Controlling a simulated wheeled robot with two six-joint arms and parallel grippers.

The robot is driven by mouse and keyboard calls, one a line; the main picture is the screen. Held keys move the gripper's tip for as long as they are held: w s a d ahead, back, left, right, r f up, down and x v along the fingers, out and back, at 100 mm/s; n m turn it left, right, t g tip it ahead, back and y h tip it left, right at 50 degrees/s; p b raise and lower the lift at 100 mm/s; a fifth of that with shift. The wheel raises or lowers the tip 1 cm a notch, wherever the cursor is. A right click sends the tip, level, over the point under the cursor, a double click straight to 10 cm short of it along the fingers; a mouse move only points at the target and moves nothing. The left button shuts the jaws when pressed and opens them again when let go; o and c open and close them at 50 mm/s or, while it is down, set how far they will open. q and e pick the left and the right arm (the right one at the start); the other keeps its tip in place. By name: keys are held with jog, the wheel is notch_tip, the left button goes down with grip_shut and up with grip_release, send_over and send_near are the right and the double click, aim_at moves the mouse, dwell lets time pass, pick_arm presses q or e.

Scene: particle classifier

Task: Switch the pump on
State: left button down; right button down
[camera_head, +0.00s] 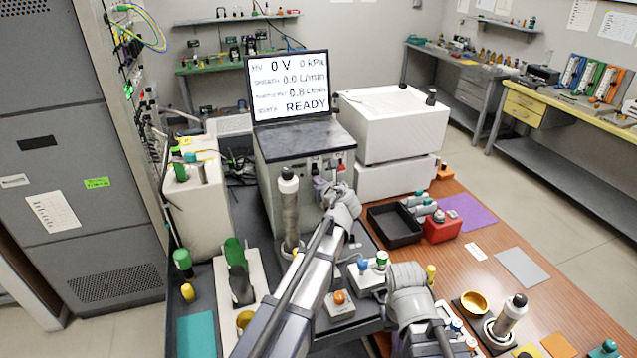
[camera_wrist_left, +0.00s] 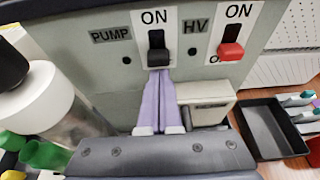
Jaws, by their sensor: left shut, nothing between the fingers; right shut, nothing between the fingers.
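The pump switch (camera_wrist_left: 158,48) is a black lever on a grey panel, under "ON" and beside a "PUMP" label, in the left wrist view. Its lever looks low in its slot. My left gripper (camera_wrist_left: 163,78) is shut and empty, its pale fingertips just below the lever; whether they touch it I cannot tell. The fingers hide the panel under the switch. In the head view my left gripper (camera_head: 325,186) is at the front of the panel cabinet (camera_head: 290,178). My right arm (camera_head: 408,285) is low at the right, its shut fingers hard to make out.
A red HV switch (camera_wrist_left: 231,50) sits right of the pump switch. The screen (camera_head: 288,87) reads 0 V, 0 kPa and READY. A white-topped column (camera_head: 289,215) stands left of my left arm. A black tray (camera_head: 395,227) lies to the right.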

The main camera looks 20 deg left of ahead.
pick_arm(q)
jog(key=shift+r+p, duration=1.5)
jog(key=shift+r, duration=0.05)
jog(key=shift+f, duration=0.2)
jog(key=b, duration=0.1)
send_near(316, 172)
notch_tip(316, 172, down, 3)
jog(key=s+d, duration=0.1)
jog(key=s, duration=0.1)
jog(key=shift+d+f, duration=0.1)
jog(key=shift+f, duration=0.05)
jog(key=shift+w, duration=0.1)
